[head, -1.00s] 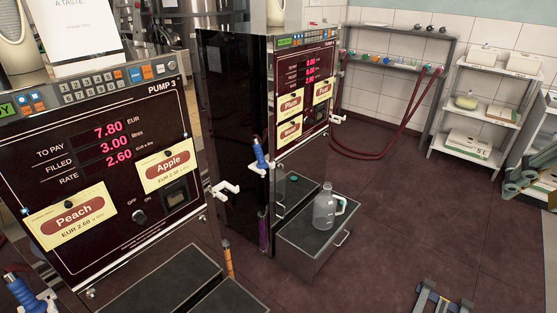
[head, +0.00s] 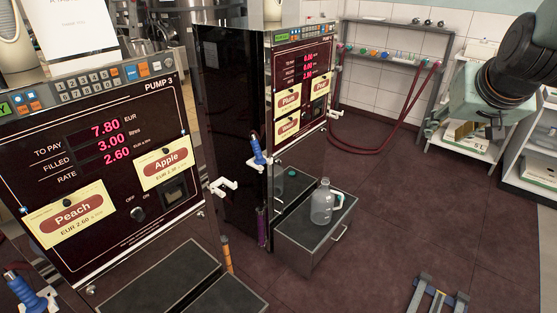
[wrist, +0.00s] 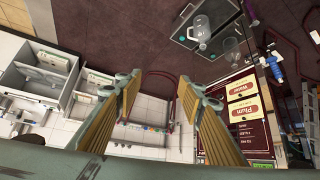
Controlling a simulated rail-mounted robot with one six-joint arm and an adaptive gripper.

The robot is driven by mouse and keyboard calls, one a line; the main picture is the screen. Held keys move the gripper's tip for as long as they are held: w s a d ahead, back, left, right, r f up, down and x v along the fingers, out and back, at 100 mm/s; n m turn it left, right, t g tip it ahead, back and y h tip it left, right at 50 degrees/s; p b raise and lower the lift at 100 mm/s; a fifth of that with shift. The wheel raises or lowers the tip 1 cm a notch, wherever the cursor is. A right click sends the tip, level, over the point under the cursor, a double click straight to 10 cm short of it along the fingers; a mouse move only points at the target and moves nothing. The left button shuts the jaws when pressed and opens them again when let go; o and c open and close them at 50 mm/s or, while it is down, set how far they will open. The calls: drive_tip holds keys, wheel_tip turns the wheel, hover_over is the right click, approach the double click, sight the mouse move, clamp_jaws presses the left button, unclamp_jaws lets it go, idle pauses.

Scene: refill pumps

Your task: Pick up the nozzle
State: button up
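A nozzle with a blue handle (head: 258,150) hangs upright at the side of the farther pump in the head view. It also shows in the wrist view (wrist: 276,68), right of my fingers. A second blue nozzle (head: 28,294) sits at the lower left of the head view, by the near pump, partly cut off. My gripper (wrist: 158,86) is open and empty, its two yellow-ribbed fingers spread apart. In the head view my gripper is at the upper right, in front of the white shelves, well apart from both nozzles. Its fingertips are hard to make out there.
A clear jug (head: 321,203) stands on the dark-topped box (head: 318,236) before the farther pump. The near pump (head: 108,185) fills the left. A rack with red hoses (head: 400,128) and white shelves (head: 478,110) stand behind. The floor (head: 400,220) between is mostly clear.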

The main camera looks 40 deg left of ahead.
drive_tip(key=w+a+f+n+t+y, duration=0.1)
drive_tip(key=w+a+f, duration=0.35)
drive_tip(key=a, duration=0.75)
drive_tip(key=w+a+f+n+t+y, duration=0.1)
drive_tip(key=w+a+f+y, duration=0.15)
drive_tip(key=a+f, duration=0.6)
drive_tip(key=w+a+f+n+t+y, duration=0.15)
drive_tip(key=w+a, duration=0.25)
drive_tip(key=a, duration=1)
drive_tip(key=n+t+y+b, duration=0.1)
drive_tip(key=n+y, duration=0.3)
drive_tip(key=y, duration=0.1)
approach(256, 149)
drive_tip(key=shift+v, duration=1.2)
drive_tip(key=shift+s+a+r, duration=0.1)
drive_tip(key=shift+a+r, duration=0.05)
drive_tip(key=shift+a, duration=0.05)
drive_tip(key=shift+b+x, duration=0.7)
drive_tip(key=shift+x, duration=3.5)
